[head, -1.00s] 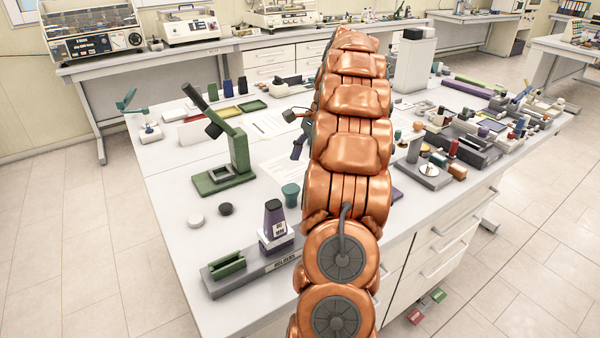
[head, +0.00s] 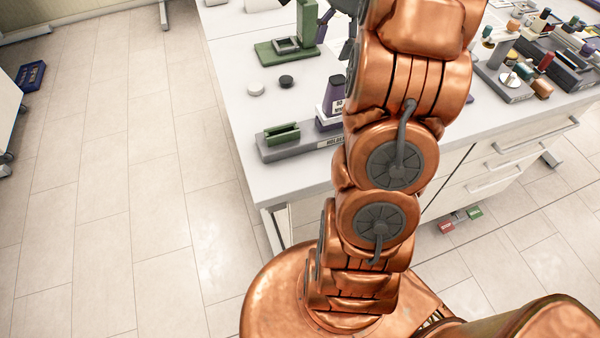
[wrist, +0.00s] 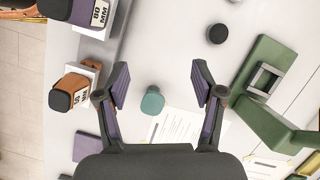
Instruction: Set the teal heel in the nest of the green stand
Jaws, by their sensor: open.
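The teal heel (wrist: 153,101) stands on the white table in the wrist view, seen from above. It shows between the two fingers of my gripper (wrist: 160,80), which is open and empty. No contact is visible, and I cannot tell the height above it. The green stand (wrist: 289,118) is to the right in the wrist view. Its nest (wrist: 265,80) is a square grey frame on the green base and looks empty. The green stand (head: 306,28) also shows at the top of the head view, partly cut off. There the teal heel is not visible; my arm covers that area.
A dark puck (wrist: 217,33) lies near the stand, with a white puck (head: 256,90) beside it. A brown-orange block (wrist: 75,92) stands left of my gripper. A grey holder rail (head: 268,151) carries a green piece and a purple block. Papers (wrist: 185,124) lie by the heel.

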